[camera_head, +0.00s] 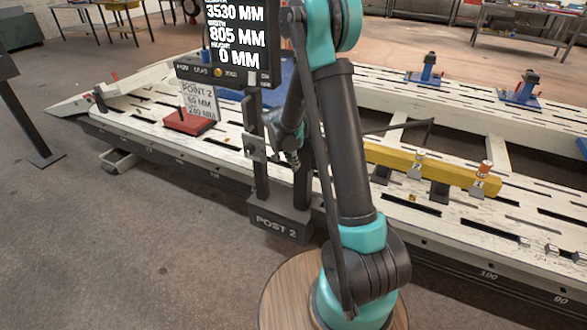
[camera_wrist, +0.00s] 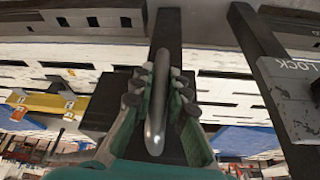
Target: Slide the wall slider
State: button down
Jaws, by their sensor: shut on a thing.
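The slider's upright post (camera_head: 262,175) rises from a dark base marked POST 2 (camera_head: 280,222) in the head view, at the front edge of a long white frame bench. In the wrist view, a smooth grey handle bar (camera_wrist: 155,120) stands in front of a dark upright (camera_wrist: 168,28). My gripper (camera_wrist: 160,88) has its jaws closed around that handle, with fingers on both sides. In the head view, my gripper (camera_head: 291,156) is beside the post, partly hidden by my arm. Its contact with the handle is hidden there.
A display (camera_head: 236,45) reading 3530, 805 and 0 MM is above the post. A red block (camera_head: 188,122) with a POINT 2 card (camera_head: 198,99) sits left on the white bench (camera_head: 140,122). A yellow beam (camera_head: 395,160) lies right. Front-left floor is clear.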

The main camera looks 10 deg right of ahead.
notch_tip(320, 180, up, 19)
jog(key=shift+f, duration=0.15)
jog(key=c, duration=1.5)
grip_release()
jog(key=v, duration=1.2)
jog(key=s+d+f+n+y, duration=0.1)
jog(key=s+d+f+n, duration=0.1)
jog(key=s+f, duration=0.5)
jog(key=s+d+f+n+y, duration=0.1)
jog(key=s+d+f+n, duration=0.2)
jog(key=s+f, duration=0.4)
jog(key=s+d+f+n+t+y, duration=0.1)
jog(key=s+f+n, duration=0.3)
jog(key=s, duration=0.9)
jog(key=shift+s+d+f, duration=0.1)
jog(key=shift+d+f, duration=0.15)
jog(key=shift+f, duration=0.35)
jog(key=shift+d+f, duration=0.2)
jog(key=shift+f, duration=0.4)
jog(key=shift+s+d+f, duration=0.1)
jog(key=shift+d+f, duration=0.15)
jog(key=shift+f, duration=0.3)
